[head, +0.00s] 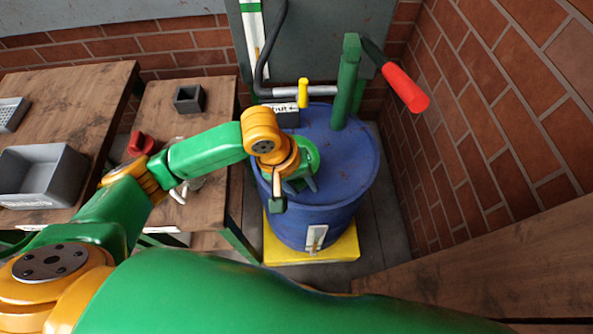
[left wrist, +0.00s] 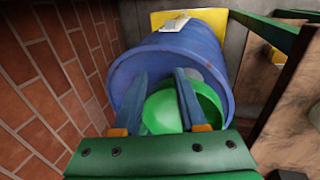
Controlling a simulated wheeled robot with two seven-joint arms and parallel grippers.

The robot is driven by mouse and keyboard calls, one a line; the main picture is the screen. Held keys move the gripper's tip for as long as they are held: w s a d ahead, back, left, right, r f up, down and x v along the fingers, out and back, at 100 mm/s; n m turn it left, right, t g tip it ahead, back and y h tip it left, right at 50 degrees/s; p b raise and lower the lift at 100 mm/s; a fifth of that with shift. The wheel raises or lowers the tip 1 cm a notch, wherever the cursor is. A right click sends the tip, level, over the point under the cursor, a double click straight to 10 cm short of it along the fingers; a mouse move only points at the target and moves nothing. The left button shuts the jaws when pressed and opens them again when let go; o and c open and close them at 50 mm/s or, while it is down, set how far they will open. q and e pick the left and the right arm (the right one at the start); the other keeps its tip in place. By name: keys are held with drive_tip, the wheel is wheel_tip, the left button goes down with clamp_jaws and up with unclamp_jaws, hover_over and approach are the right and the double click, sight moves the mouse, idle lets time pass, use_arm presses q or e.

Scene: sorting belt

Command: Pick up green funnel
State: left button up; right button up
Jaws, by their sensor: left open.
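The green funnel (head: 309,153) is on top of the blue barrel (head: 345,165), partly hidden behind my left gripper in the head view. My left gripper (head: 296,190) is open above the barrel top, close to the funnel. In the left wrist view, the green funnel (left wrist: 163,112) shows between and below the two fingers of the left gripper (left wrist: 160,80). One finger overlaps the funnel's right part; I cannot tell whether they touch. My right gripper is not in view.
The barrel stands on a yellow base (head: 330,248). A green post (head: 346,85) and a red handle (head: 405,88) rise near its back. A brick wall (head: 480,110) is close on the right. Wooden tables on the left hold a grey bin (head: 70,190) and a red object (head: 140,143).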

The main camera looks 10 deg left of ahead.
use_arm(q)
drive_tip(key=w+a+r+n+g+y, duration=0.1)
drive_tip(key=w+a+r+n+y, duration=0.2)
drive_tip(key=a+n, duration=0.45)
drive_tip(key=shift+m, duration=0.45)
drive_tip(key=f, duration=0.6)
drive_tip(key=shift+s+d, duration=0.4)
drive_tip(key=shift+r, duration=0.1)
clamp_jaws()
drive_tip(key=shift+s, duration=0.1)
